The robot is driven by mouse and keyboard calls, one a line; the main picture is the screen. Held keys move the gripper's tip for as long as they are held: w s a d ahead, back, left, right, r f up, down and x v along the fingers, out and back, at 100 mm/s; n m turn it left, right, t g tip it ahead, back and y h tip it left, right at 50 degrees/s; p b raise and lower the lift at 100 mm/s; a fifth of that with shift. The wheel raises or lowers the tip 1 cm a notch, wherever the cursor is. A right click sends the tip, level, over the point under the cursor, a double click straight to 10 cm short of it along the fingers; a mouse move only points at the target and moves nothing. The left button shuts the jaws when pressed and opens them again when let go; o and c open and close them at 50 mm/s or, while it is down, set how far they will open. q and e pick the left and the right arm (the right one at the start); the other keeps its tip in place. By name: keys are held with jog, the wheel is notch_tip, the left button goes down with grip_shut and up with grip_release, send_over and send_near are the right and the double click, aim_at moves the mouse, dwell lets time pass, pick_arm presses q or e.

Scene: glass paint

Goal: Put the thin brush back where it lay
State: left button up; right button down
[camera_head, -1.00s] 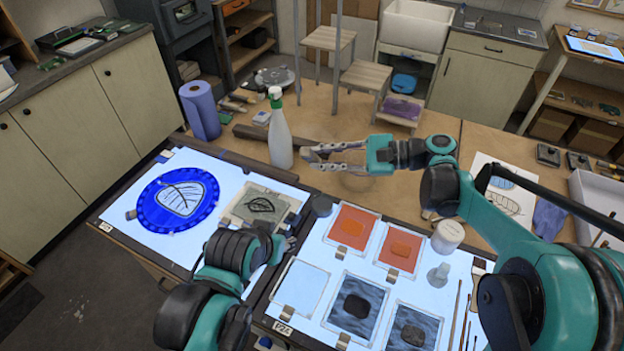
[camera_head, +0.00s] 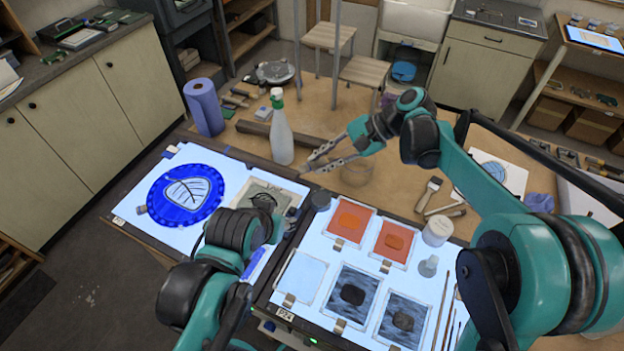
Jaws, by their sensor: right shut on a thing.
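My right gripper (camera_head: 322,159) reaches in from the right, above the bench behind the light panels, its fingers pointing left. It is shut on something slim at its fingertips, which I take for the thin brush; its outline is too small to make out. Thin brushes (camera_head: 441,312) lie side by side along the right side of the right light panel (camera_head: 316,249), partly behind my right arm. My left gripper (camera_head: 284,236) is low between the two panels, its fingers mostly hidden.
A spray bottle (camera_head: 281,135) stands close left of the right gripper. Orange and dark glass tiles (camera_head: 350,221), a white jar (camera_head: 437,231) and a small bottle (camera_head: 429,266) occupy the right panel. A flat brush (camera_head: 430,190) lies behind it.

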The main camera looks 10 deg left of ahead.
jog(key=h+p, duration=0.1)
jog(key=r+n+h+p, duration=0.1)
jog(key=shift+a+h+p, duration=0.1)
jog(key=shift+h+p, duration=0.2)
jog(key=shift+p, duration=0.05)
jog(key=shift+f+n+t+h+p, duration=0.4)
jog(key=shift+n+h, duration=0.2)
jog(key=shift+h, duration=0.4)
jog(key=shift+r+n+t+h+p, duration=0.25)
jog(key=shift+n+h+p, duration=0.3)
jog(key=shift+h, duration=0.45)
jog(key=shift+f+n+t+h, duration=0.15)
jog(key=shift+n+t+h, duration=0.1)
jog(key=shift+h, duration=0.35)
jog(key=shift+s+a+f+n+t+h, duration=0.1)
jog(key=shift+n+t+h, duration=0.2)
jog(key=shift+h, duration=0.4)
jog(key=shift+d, duration=0.25)
jog(key=shift+a, duration=0.1)
